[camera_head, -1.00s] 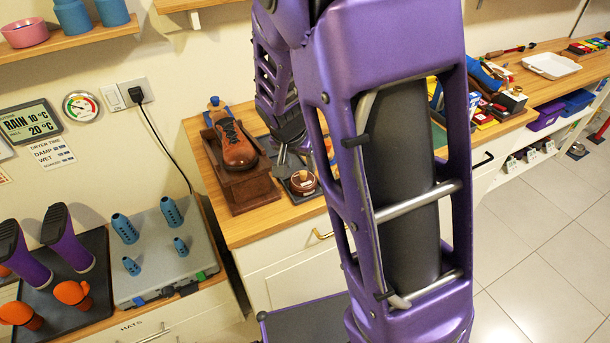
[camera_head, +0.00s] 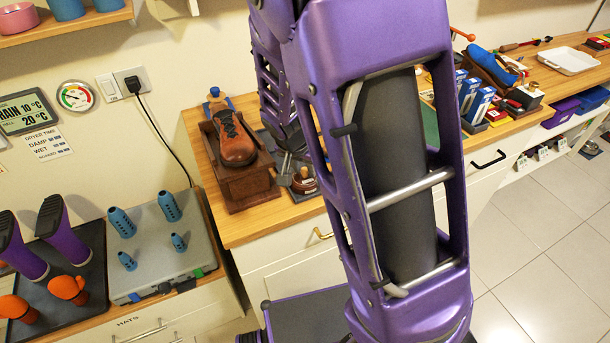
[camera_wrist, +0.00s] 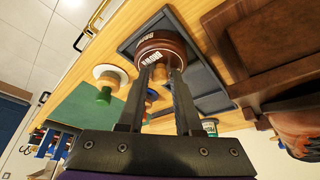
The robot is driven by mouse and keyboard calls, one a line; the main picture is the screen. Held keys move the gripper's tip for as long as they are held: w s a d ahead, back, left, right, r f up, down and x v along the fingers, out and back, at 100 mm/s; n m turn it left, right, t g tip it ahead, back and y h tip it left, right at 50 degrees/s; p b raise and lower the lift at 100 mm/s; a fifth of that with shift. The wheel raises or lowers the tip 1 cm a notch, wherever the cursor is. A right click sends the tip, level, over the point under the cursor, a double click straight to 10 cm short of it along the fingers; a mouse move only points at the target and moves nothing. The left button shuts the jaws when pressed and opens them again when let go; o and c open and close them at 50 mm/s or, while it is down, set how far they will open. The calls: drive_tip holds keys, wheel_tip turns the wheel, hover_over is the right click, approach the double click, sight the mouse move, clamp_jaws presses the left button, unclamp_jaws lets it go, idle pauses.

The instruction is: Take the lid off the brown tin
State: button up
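The brown tin (camera_wrist: 162,46) is a small round tin with pale lettering, on a dark tray (camera_wrist: 205,85) on the wooden counter. It also shows in the head view (camera_head: 304,183), just right of my gripper (camera_head: 285,172). In the wrist view my gripper (camera_wrist: 161,76) points at the tin, its two dark fingers apart. A pale knob on the lid (camera_wrist: 158,73) shows between the fingertips; whether they touch it I cannot tell. The lid is on the tin.
A wooden stand (camera_head: 244,184) with a brown shoe (camera_head: 236,142) is close left of the tin. Blue boxes (camera_head: 478,103) stand farther right on the counter.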

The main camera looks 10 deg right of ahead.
clamp_jaws()
